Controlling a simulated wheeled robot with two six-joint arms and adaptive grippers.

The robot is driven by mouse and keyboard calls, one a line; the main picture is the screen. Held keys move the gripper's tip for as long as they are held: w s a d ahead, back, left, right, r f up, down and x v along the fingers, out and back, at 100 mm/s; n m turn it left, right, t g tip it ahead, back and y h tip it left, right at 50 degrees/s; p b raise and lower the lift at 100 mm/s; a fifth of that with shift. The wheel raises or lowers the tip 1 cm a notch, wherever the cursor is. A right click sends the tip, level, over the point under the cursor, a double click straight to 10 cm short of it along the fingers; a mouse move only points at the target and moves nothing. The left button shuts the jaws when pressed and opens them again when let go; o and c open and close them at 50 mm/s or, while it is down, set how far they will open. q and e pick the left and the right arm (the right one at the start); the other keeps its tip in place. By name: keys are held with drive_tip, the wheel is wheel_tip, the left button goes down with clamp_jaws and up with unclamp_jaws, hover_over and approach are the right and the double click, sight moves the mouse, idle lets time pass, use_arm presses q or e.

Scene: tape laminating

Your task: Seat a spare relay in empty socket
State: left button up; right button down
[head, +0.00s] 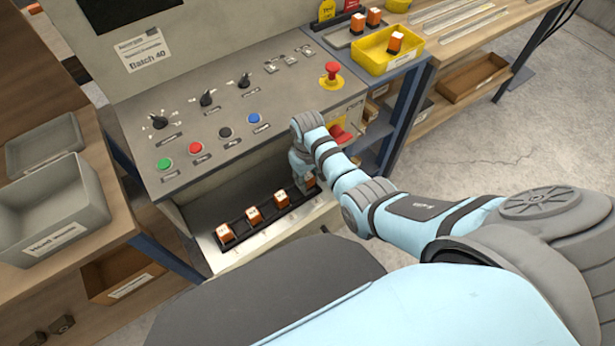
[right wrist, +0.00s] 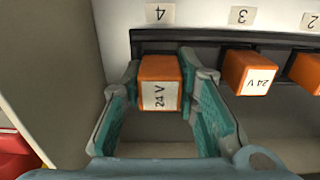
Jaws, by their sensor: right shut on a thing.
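My right gripper (head: 304,178) is inside the lower bay of the console. It is shut on an orange relay, which shows between its teal finger pads in the right wrist view (right wrist: 159,83). This relay is marked 24V and is at the position labelled 4 on the black socket strip (head: 240,239). How deep it sits cannot be told. Relays stand upright in the other positions: one at the left end (head: 226,234), one beside it (head: 254,215) and one at position 3 (right wrist: 250,73). My left gripper is not in view.
A yellow bin (head: 372,65) at the back right holds one orange relay (head: 395,43). The control panel (head: 235,110) with knobs and buttons overhangs the bay. A red handle (head: 341,134) is close to my right wrist. A grey lidded box (head: 55,215) stands at left.

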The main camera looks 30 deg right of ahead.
drive_tip(key=shift+f, duration=0.15)
drive_tip(key=shift+f+b, duration=0.35)
drive_tip(key=shift+f, duration=0.15)
idle(0.5)
drive_tip(key=shift+f, duration=0.25)
drive_tip(key=c, duration=0.7)
unclamp_jaws()
